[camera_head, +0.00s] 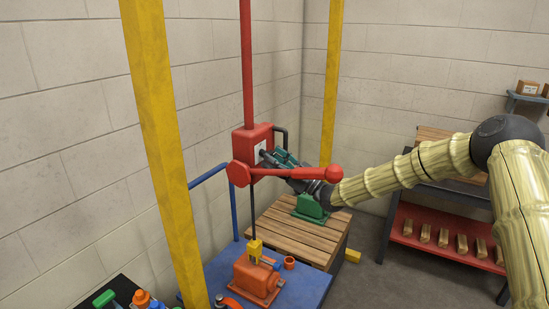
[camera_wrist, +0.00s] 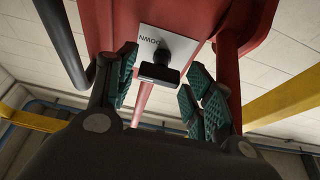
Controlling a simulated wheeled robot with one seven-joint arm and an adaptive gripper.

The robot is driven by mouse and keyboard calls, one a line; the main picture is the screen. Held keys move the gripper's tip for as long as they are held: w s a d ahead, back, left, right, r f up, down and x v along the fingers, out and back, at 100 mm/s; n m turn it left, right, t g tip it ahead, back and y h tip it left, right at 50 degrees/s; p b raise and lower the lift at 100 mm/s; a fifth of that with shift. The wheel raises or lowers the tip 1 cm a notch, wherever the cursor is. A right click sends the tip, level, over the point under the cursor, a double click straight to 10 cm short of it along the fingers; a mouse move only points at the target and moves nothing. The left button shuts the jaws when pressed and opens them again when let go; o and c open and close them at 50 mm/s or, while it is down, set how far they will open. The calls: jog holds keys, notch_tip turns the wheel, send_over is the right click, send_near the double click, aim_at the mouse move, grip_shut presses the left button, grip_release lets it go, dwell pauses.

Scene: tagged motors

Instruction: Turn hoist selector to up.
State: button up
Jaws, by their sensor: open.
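The red hoist box (camera_head: 243,144) hangs on a red pole in the head view; its underside also shows in the wrist view (camera_wrist: 100,22). A white plate (camera_wrist: 180,42) on it reads DOWN. The black hoist selector knob (camera_wrist: 157,74) sticks out from this plate, its stem partly seen. Its exact setting is hard to tell. My gripper (camera_head: 275,158) is at the box's right face in the head view. In the wrist view its green-padded fingers (camera_wrist: 163,84) are open, one on each side of the knob, with visible gaps. Any other label is hidden.
A red lever (camera_head: 290,172) with a ball end crosses in front of my gripper. Below, an orange motor (camera_head: 256,278) under a yellow hook (camera_head: 255,249) sits on a blue table (camera_head: 310,290). A green motor (camera_head: 312,207) is on a wooden pallet (camera_head: 290,232). Yellow posts (camera_head: 160,120) stand nearby.

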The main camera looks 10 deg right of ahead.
jog(key=shift+w+a, duration=0.1)
jog(key=c, duration=0.7)
jog(key=shift+c, duration=0.2)
jog(key=shift+f+n+b, duration=0.1)
jog(key=shift+n+b, duration=0.4)
jog(key=shift+b, duration=0.2)
jog(key=shift+w+d+r+n+g+h+b, duration=0.2)
jog(key=shift+n+g+b, duration=1.35)
jog(key=shift+n+b, duration=1.8)
jog(key=shift+w+r+n+g+b, duration=0.1)
jog(key=shift+r+n+g+b, duration=0.15)
jog(key=shift+n+g+b, duration=2.2)
jog(key=shift+w+d+r+n+g+h+b, duration=0.2)
jog(key=shift+n+g+b, duration=0.4)
jog(key=shift+n+b, duration=3.7)
jog(key=shift+a+n+p, duration=0.1)
jog(key=shift+n+p, duration=0.45)
jog(key=shift+n, duration=0.15)
